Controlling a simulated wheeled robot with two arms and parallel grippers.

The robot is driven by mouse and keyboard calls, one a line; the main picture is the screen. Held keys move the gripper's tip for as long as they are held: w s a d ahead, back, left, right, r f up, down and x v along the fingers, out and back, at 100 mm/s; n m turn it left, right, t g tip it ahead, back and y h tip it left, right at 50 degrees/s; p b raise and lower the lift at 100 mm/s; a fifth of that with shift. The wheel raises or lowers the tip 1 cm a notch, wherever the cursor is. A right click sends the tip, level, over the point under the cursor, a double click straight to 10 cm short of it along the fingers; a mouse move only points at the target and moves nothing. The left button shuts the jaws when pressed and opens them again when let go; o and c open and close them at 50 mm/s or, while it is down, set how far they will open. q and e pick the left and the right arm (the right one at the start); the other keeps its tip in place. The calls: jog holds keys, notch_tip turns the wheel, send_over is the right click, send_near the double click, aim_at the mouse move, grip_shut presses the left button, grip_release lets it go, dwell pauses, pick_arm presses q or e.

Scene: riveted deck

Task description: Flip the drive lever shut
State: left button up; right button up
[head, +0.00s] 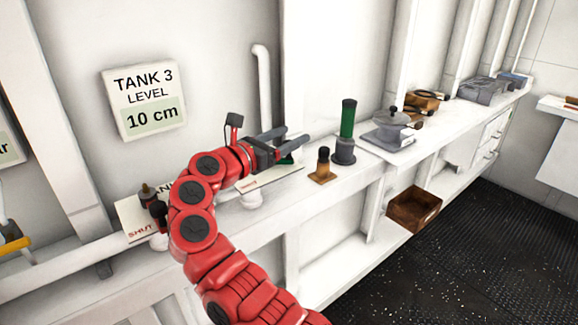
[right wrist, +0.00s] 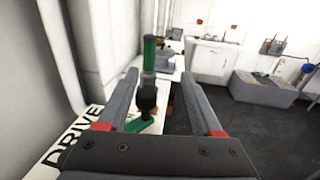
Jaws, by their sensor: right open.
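The drive station's white plate (head: 272,180) sits on the ledge in the head view, with red lettering at its near left end. In the right wrist view the plate (right wrist: 92,122) reads DRIVE. A green part with a dark upper piece, seemingly the drive lever (right wrist: 138,124), shows between my fingers there; only a bit of green (head: 287,160) shows past the gripper in the head view. My right gripper (head: 294,138) is open above the plate's far end, its grey fingers (right wrist: 161,98) either side of the lever. Contact cannot be told. My left gripper is out of view.
A green-topped cylinder (head: 348,120) and a small brown-and-black object (head: 323,166) stand just right of the gripper. A lidded grey pot (head: 392,122) is further along. A brown crate (head: 414,208) sits below the ledge.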

jog(key=s+r+b, duration=0.1)
jog(key=s+b, duration=0.2)
jog(key=s, duration=1)
jog(key=shift+s+a+r, duration=0.15)
jog(key=shift+s+r, duration=0.05)
jog(key=shift+s, duration=0.1)
